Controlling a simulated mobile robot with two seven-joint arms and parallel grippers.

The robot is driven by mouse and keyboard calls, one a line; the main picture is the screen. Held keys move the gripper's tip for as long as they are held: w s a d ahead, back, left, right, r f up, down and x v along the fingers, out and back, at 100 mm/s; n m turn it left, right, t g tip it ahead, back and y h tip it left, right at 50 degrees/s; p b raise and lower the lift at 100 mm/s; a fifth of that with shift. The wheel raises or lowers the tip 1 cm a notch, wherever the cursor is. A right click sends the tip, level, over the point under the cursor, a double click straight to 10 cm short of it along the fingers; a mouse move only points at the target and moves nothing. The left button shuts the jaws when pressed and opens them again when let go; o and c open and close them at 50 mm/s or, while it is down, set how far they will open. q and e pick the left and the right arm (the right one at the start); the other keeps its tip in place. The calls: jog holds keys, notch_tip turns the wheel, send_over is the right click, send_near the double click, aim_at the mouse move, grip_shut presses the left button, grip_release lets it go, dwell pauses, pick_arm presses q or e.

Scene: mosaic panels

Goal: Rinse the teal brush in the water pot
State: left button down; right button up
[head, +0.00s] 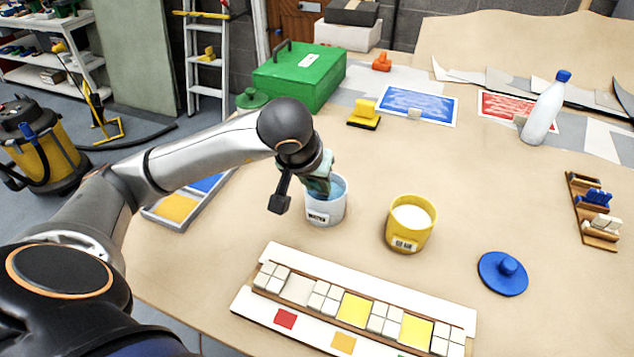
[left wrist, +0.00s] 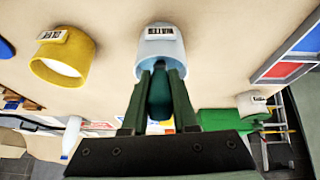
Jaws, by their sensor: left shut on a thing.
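The white water pot (head: 325,212) stands on the table with its label facing me and blue water inside. My left gripper (head: 319,183) points down at its mouth from above. In the left wrist view the green fingers (left wrist: 160,85) are shut on the teal brush (left wrist: 159,98), which lies between them and points into the water pot (left wrist: 160,48). The brush's lower end is hidden by the fingers and the pot, so its depth cannot be told. In the head view the brush is mostly hidden. My right gripper is not in view.
A yellow glue pot (head: 411,226) stands close right of the water pot. A mosaic panel (head: 453,314) lies in front, a tile tray (head: 160,220) at left. A blue lid (head: 503,273) and a wooden rack (head: 590,233) are at right. A green box (head: 300,75) is behind.

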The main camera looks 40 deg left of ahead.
pick_arm(q)
jog(key=shift+s+f, duration=0.1)
jog(key=shift+f, duration=0.1)
jog(key=shift+r+p, duration=2.3)
jog(key=shift+r, duration=1.4)
